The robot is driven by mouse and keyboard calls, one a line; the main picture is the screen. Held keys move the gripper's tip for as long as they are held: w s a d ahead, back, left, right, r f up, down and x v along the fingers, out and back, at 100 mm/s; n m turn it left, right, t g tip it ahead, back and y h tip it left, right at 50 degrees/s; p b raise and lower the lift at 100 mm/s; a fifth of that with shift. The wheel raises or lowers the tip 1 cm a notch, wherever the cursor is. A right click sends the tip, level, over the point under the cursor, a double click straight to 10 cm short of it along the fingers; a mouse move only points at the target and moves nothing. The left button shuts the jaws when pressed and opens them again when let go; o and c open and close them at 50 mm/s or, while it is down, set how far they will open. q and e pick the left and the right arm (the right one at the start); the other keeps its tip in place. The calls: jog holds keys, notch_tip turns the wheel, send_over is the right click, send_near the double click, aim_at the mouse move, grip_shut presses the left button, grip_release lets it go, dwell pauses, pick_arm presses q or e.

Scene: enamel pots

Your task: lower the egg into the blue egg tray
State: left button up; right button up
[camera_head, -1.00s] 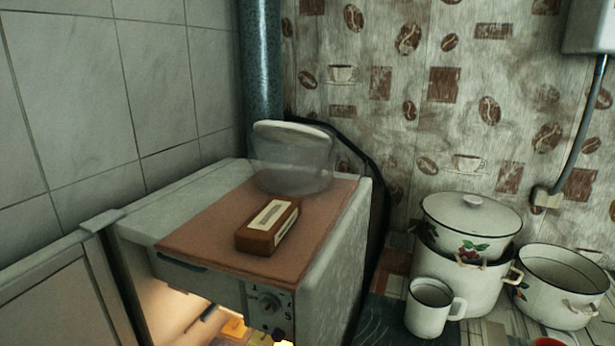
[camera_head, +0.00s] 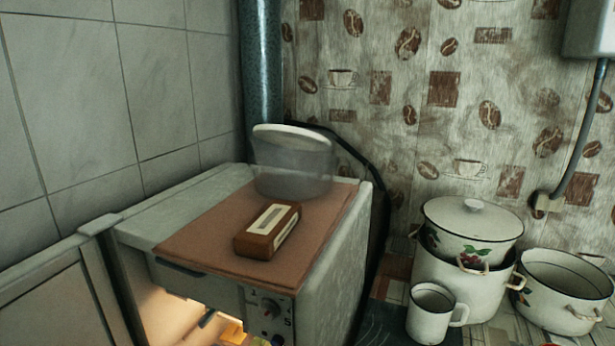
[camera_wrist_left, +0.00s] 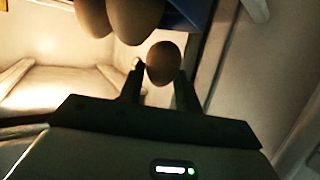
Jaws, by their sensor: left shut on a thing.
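In the left wrist view, my left gripper (camera_wrist_left: 160,80) is shut on a brown egg (camera_wrist_left: 163,63), which sits between its two dark fingertips. Beyond it, at the top of the view, part of the blue egg tray (camera_wrist_left: 186,14) shows, cut off by the picture's edge. Two more brown eggs (camera_wrist_left: 135,16) are at the top, in front of or in the tray; I cannot tell which. The held egg appears apart from the tray. Neither gripper can be made out in the head view, and my right gripper is in no view.
The head view shows a white cabinet (camera_head: 335,265) with a lit open inside. A brown box (camera_head: 267,230) and a clear lidded container (camera_head: 292,165) stand on its top. Enamel pots (camera_head: 465,285) and a mug (camera_head: 430,313) stand at right. Pale walls flank the gripper in the wrist view.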

pick_arm(q)
jog(key=shift+f+b, duration=0.85)
jog(key=shift+f, duration=0.5)
dwell(0.4)
jog(key=o, duration=0.7)
